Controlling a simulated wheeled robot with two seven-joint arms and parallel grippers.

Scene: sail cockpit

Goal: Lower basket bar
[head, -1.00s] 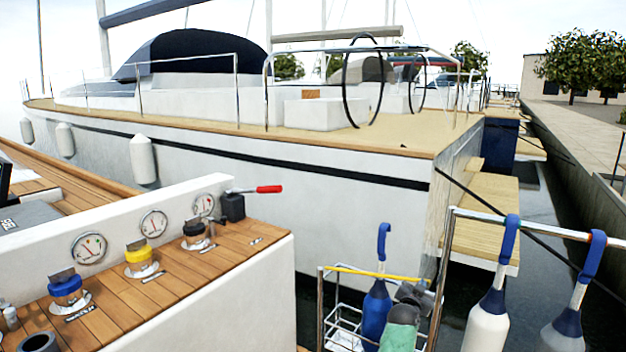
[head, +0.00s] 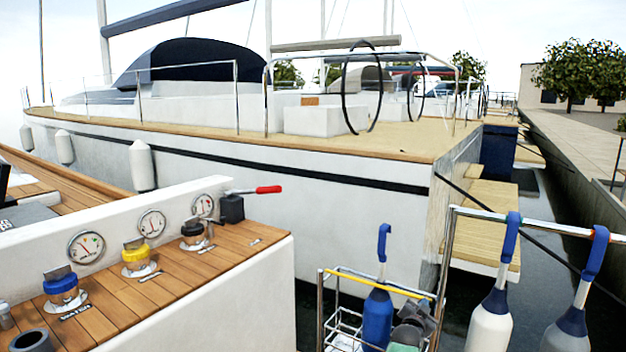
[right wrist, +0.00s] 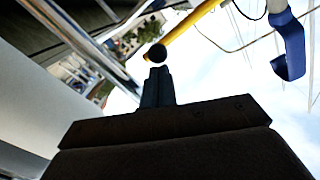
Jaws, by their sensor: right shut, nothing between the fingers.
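The basket bar (head: 358,278) is a thin yellow rod across the top of a metal wire basket (head: 320,318) in the head view. It slopes slightly down to the right. My right gripper (head: 420,308), a grey shape, is by the bar's right part, just below it. In the right wrist view my shut, empty fingers (right wrist: 157,85) point at a round black knob (right wrist: 158,53) at the end of the yellow bar (right wrist: 192,27). Whether they touch it I cannot tell. My left gripper is not in view.
A blue fender (head: 378,318) stands in the basket, with a green object (head: 404,347) beside it. White (head: 488,325) and grey (head: 567,330) fenders hang from a rail (head: 530,223) at right. A wooden-topped console (head: 190,270) stands at left. Dark water lies beyond.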

